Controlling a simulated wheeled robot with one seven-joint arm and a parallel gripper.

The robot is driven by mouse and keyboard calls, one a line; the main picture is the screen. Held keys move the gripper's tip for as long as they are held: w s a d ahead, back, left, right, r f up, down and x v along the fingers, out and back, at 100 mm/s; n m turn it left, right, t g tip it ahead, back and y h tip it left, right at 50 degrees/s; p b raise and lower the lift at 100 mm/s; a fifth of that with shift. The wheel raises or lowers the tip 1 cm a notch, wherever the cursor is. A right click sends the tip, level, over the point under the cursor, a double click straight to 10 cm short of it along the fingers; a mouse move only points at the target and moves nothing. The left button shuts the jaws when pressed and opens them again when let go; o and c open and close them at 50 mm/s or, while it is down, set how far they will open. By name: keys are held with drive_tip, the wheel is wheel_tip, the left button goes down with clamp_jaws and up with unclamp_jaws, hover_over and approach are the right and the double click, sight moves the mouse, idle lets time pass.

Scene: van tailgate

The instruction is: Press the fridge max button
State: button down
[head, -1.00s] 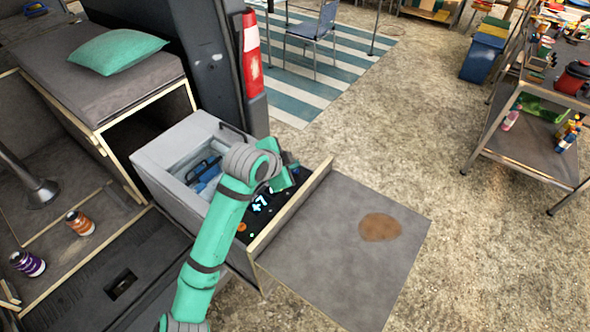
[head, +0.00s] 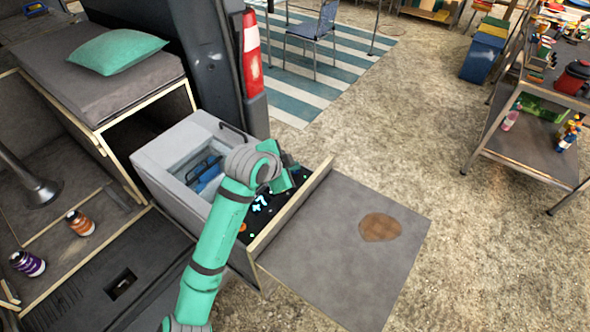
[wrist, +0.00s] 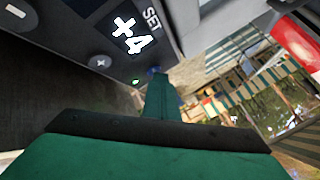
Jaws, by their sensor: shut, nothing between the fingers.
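The grey fridge box (head: 178,150) stands open-topped at the van's tailgate. Its dark control panel (head: 256,222) faces the wooden board, partly hidden behind my arm. In the wrist view the panel (wrist: 75,22) shows a lit "+4", the word SET, a plus button (wrist: 100,62), a minus button (wrist: 15,10) and a small green light (wrist: 135,82). I cannot read a max label. My gripper (wrist: 157,78) is shut and empty, its tip close to the panel edge beside the green light and a bluish spot. Contact cannot be told. In the head view my wrist hides the fingertips.
A wooden-edged board (head: 325,250) sticks out right beside the panel, leaving a narrow gap. A dark van pillar with a red-white lamp (head: 252,60) rises behind the fridge. Two jars, orange (head: 80,223) and purple (head: 27,263), stand at left. Open floor lies right.

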drive_tip(key=shift+r, duration=0.8)
drive_tip(key=shift+r, duration=2.5)
